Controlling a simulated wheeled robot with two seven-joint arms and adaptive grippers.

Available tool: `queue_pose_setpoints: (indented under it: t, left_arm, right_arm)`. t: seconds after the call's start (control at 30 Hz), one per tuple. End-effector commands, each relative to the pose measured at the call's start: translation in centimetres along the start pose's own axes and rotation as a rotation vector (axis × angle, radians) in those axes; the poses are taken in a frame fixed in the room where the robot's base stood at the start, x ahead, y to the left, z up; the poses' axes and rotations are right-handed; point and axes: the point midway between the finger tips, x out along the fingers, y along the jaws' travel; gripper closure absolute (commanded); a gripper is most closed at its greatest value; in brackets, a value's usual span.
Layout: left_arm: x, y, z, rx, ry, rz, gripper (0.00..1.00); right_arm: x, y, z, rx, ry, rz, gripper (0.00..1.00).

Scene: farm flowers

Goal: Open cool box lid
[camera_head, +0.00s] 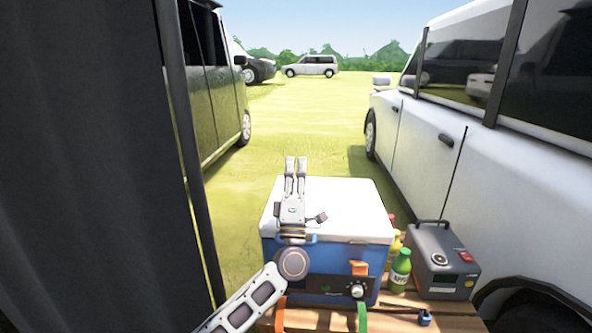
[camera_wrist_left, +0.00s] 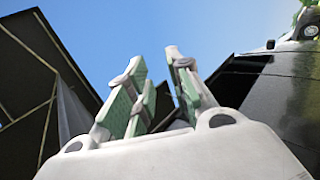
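The cool box (camera_head: 325,285) has a blue body and a white lid (camera_head: 350,205). It stands on a wooden table, and its lid looks shut. An orange latch (camera_head: 359,268) sits on its front, right of centre. My left gripper (camera_head: 296,160) is in front of the lid in the head view, fingers pointing up, and covers part of the lid's left half. The wrist view shows its two padded fingers (camera_wrist_left: 158,65) a little apart with nothing between them. I cannot tell whether the gripper touches the lid. My right gripper is not in view.
A green bottle (camera_head: 400,272) and a grey power unit (camera_head: 441,262) stand right of the cool box on the wooden table (camera_head: 400,315). A white vehicle (camera_head: 470,150) is close on the right. A dark panel (camera_head: 90,170) and pole (camera_head: 190,150) are on the left.

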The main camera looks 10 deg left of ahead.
Motion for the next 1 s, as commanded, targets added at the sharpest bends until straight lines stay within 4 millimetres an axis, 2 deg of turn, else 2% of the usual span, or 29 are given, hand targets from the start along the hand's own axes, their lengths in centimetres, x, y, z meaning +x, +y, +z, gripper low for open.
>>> queue_pose_setpoints:
  t: [0.37, 1.0]
  left_arm:
    - [-1.6, -0.1, 0.0, 0.001, 0.000, -0.001, 0.79]
    - [-8.4, -0.1, 0.0, 0.000, 0.000, -0.002, 0.79]
  right_arm:
    - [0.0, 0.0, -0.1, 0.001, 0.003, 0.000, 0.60]
    - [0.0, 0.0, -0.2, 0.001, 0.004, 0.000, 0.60]
